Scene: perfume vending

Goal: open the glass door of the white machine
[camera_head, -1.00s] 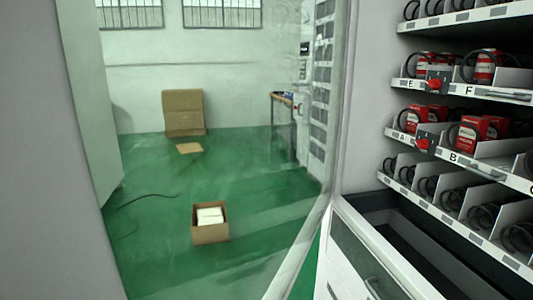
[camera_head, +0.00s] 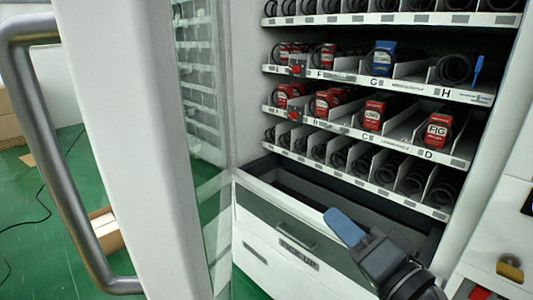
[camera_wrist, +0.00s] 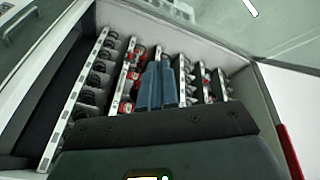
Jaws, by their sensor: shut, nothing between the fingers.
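The white machine (camera_head: 285,250) stands open, and its shelves show directly, with no glass in front of them. Its glass door (camera_head: 125,110) is swung out to the left in the head view, with its white frame nearly edge-on. A long grey bar handle (camera_head: 50,165) runs down the door's frame. My gripper (camera_head: 343,226) has blue fingers and is in front of the lower shelves, apart from the door and handle. In the wrist view the fingers (camera_wrist: 158,85) are together and empty, pointing toward the shelves.
Shelves (camera_head: 385,93) hold red and blue boxes in black coils. An open dark bin and a pick-up drawer (camera_head: 298,236) are below. A cardboard box (camera_head: 105,230) lies on the green floor beyond the handle. Another white unit (camera_head: 500,230) is at right.

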